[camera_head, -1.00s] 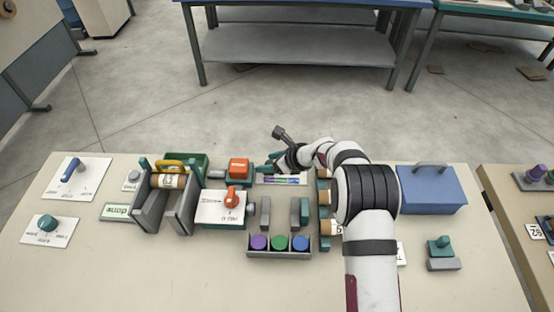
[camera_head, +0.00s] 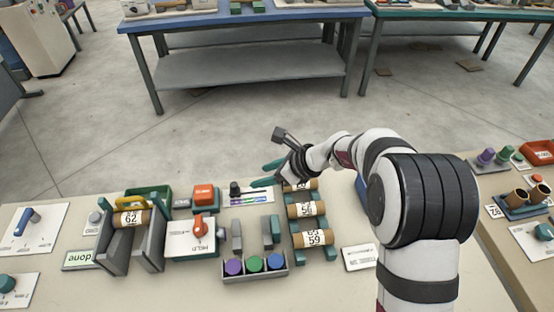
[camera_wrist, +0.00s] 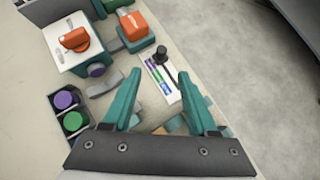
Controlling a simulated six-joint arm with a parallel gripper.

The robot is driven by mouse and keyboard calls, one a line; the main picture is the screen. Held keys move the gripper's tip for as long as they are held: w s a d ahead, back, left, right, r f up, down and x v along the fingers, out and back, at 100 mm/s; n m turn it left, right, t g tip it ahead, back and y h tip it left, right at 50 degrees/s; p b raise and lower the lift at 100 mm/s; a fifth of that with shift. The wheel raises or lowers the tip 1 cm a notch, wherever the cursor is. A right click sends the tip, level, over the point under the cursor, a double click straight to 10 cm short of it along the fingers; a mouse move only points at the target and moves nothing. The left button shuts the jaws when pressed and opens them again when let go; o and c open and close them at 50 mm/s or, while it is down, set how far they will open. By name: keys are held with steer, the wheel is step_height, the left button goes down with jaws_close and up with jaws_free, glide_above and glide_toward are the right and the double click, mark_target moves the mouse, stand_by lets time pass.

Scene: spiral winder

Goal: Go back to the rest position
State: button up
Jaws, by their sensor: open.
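My gripper (camera_head: 267,174) is above the back edge of the workbench (camera_head: 340,284), with its teal fingers spread and nothing between them. In the wrist view the open fingers (camera_wrist: 158,98) point toward a coloured strip panel with a black knob (camera_wrist: 162,72). The fingers look apart from it, above the bench. My arm reaches in from the right and hides part of the bench's right side, including most of a blue box (camera_head: 362,192).
A rack of tubes (camera_head: 305,210) stands just below my gripper. Left of it are a tray of purple, green and blue caps (camera_head: 254,266), a panel with a red knob (camera_head: 198,228) and a tube in a grey holder (camera_head: 131,217). Bare floor lies behind the bench.

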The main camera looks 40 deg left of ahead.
steer(key=s+d+r+n+h, duration=0.1)
steer(key=d+r+n, duration=0.1)
steer(key=d+r, duration=0.3)
steer(key=s+d+r+n, duration=0.1)
steer(key=d+r+n, duration=0.15)
steer(key=d, duration=0.45)
steer(key=s+d+n+h, duration=0.3)
steer(key=s+d, duration=0.6)
steer(key=d, duration=0.4)
steer(key=s+d+r+n+t+h, duration=0.1)
steer(key=s+d+n+h, duration=0.2)
steer(key=s+d, duration=0.6)
steer(key=d, duration=0.3)
steer(key=shift+s+d+r, duration=0.15)
steer(key=shift+s+d, duration=0.1)
steer(key=shift+d, duration=0.1)
